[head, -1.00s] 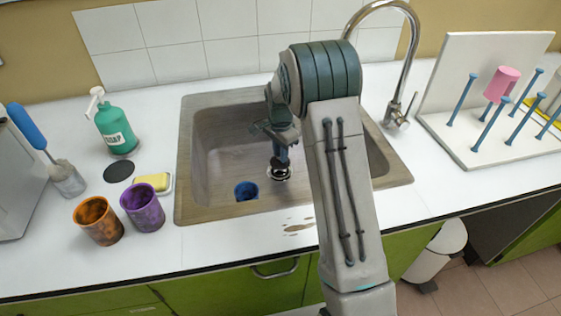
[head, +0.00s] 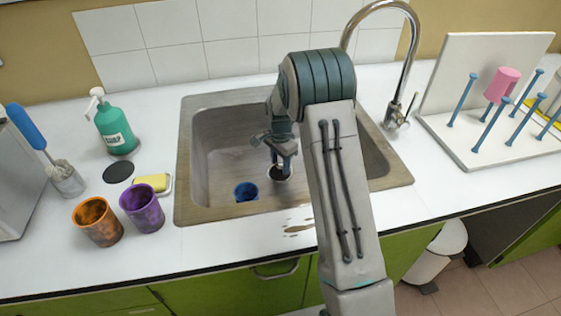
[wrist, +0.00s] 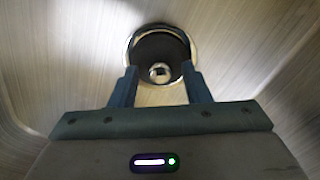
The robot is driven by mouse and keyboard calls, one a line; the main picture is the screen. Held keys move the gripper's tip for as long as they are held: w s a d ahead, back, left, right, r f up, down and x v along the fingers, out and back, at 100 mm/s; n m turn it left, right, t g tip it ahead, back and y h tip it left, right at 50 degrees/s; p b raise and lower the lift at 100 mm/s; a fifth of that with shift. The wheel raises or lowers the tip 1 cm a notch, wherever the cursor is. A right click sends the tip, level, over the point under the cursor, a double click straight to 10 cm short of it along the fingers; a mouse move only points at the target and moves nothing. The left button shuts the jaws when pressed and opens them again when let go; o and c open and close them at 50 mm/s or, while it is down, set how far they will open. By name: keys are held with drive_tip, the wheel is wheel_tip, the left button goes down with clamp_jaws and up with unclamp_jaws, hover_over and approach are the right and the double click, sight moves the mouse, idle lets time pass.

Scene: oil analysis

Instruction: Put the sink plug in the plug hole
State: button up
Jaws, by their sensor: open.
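The sink plug (wrist: 160,72) shows in the wrist view as a small round silver knob over a dark round area. The chrome-rimmed plug hole (wrist: 131,45) surrounds that dark area, and the knob appears towards its near side. I cannot tell how fully the plug is seated. My gripper (wrist: 160,70) is open, with one finger on each side of the knob and visible gaps between. In the head view my gripper (head: 282,164) points down into the sink (head: 220,145), over the plug hole (head: 279,176), which it partly covers.
Orange (head: 98,222) and purple (head: 142,208) cups, a soap dish (head: 152,183), a dark disc (head: 118,172) and a soap bottle (head: 114,130) are left. The tap (head: 413,50) rises behind right.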

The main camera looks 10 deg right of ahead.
sight(281, 165)
wheel_tip(281, 165, up, 12)
drive_tip(key=s+r+n, duration=0.3)
drive_tip(key=s, duration=0.5)
drive_tip(key=s+r+n+t, duration=0.1)
drive_tip(key=s+r+n, duration=0.2)
drive_tip(key=s, duration=0.4)
drive_tip(key=s+r+n, duration=0.3)
drive_tip(key=s+r, duration=0.1)
drive_tip(key=s, duration=0.4)
drive_tip(key=shift+s+a+t+p, duration=0.25)
drive_tip(key=shift+s+t+p, duration=0.05)
drive_tip(key=shift+t, duration=0.1)
drive_tip(key=s+n, duration=0.1)
drive_tip(key=s, duration=0.1)
drive_tip(key=s+f+n, duration=0.1)
drive_tip(key=s, duration=0.2)
drive_tip(key=s+n, duration=0.1)
drive_tip(key=s, duration=0.2)
drive_tip(key=shift+s+f+n, duration=0.1)
drive_tip(key=shift+f+n, duration=0.2)
wheel_tip(281, 165, up, 6)
drive_tip(key=t+p, duration=0.1)
drive_tip(key=p, duration=0.4)
drive_tip(key=shift+d+r+p, duration=0.15)
drive_tip(key=shift+p, duration=0.25)
